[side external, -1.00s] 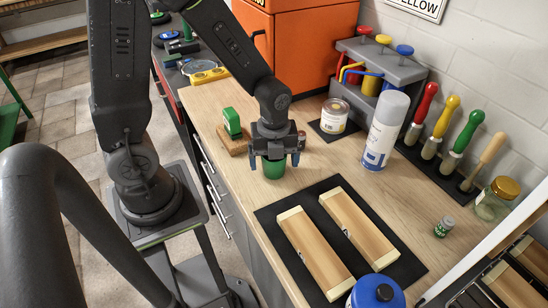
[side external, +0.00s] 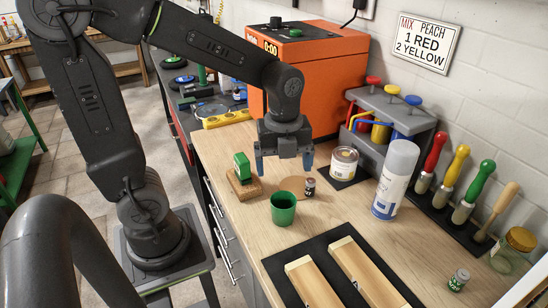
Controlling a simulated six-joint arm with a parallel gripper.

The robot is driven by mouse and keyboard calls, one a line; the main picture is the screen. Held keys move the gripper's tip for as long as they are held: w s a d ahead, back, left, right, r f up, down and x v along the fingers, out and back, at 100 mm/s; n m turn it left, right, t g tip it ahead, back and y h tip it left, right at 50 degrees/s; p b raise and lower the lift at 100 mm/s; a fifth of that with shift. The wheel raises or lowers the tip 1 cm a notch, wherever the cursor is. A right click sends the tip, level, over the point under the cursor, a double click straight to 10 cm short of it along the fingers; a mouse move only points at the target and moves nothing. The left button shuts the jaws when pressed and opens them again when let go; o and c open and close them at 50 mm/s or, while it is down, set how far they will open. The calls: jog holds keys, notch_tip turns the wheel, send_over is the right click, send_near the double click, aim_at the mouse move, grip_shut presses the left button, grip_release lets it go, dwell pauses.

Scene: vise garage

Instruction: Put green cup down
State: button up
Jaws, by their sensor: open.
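The green cup (side external: 283,208) stands upright on the wooden worktop (side external: 240,226), near its left edge. Its open top faces up and its inside is dark green. My gripper (side external: 284,168) is above and behind the cup, apart from it. Its two blue-tipped fingers are spread, with nothing between them.
A green block on a wooden base (side external: 243,177) is left of the cup. A small dark jar (side external: 310,187) is close on its right. A tin (side external: 343,162) and a spray can (side external: 394,180) stand farther right. Wooden boards (side external: 360,272) lie on a black mat in front.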

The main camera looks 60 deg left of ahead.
jog(key=s+d+r+n+t, duration=0.1)
jog(key=s+r+n+t, duration=0.4)
jog(key=n, duration=1.6)
jog(key=shift+s+d+r+n, duration=0.4)
jog(key=shift+s+r, duration=0.5)
jog(key=shift+s, duration=0.25)
